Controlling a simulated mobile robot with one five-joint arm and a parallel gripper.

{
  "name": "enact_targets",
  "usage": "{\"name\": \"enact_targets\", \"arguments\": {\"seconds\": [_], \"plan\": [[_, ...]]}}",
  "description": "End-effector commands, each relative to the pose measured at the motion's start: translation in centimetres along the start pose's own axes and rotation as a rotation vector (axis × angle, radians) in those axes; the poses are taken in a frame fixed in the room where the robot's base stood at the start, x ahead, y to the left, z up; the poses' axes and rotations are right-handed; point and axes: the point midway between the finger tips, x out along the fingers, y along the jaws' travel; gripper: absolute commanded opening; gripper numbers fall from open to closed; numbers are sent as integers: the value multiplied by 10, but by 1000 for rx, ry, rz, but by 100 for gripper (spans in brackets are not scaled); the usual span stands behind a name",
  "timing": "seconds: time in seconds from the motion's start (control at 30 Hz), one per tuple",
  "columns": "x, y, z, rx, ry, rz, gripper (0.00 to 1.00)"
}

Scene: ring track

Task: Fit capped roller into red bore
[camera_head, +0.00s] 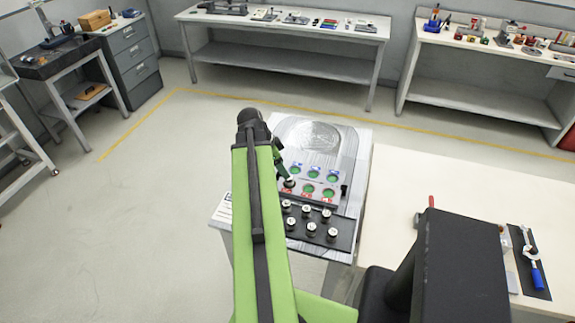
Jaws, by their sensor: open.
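A grey panel (322,183) on the small table has a back row of bores with blue markings and a front row with red markings. The middle red bore (309,188) and right red bore (328,192) show green insides. A dark roller with a pale cap (289,183) stands at the left red bore; I cannot tell how deep it sits. Several more capped rollers (311,229) stand upright on a black rack (346,234) in front. My gripper (284,172) is open by the panel's left side, close to the roller there; my green arm partly hides it.
A pale worktable (470,190) stands at the right, with a blue-handled tool on a black mat (529,262). Benches with small parts (290,50) line the back wall. The floor at the left (150,210) is clear.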

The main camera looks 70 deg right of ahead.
Motion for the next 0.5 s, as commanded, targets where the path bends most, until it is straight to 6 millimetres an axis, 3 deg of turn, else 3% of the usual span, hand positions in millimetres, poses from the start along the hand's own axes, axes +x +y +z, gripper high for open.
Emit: {"name": "enact_targets", "arguments": {"seconds": [0.03,0.13,0.5], "plan": [[-23,0,-4,-2,0,-1,53],[-38,0,-3,-1,1,-1,53],[-41,-1,-1,0,2,-1,53]]}}
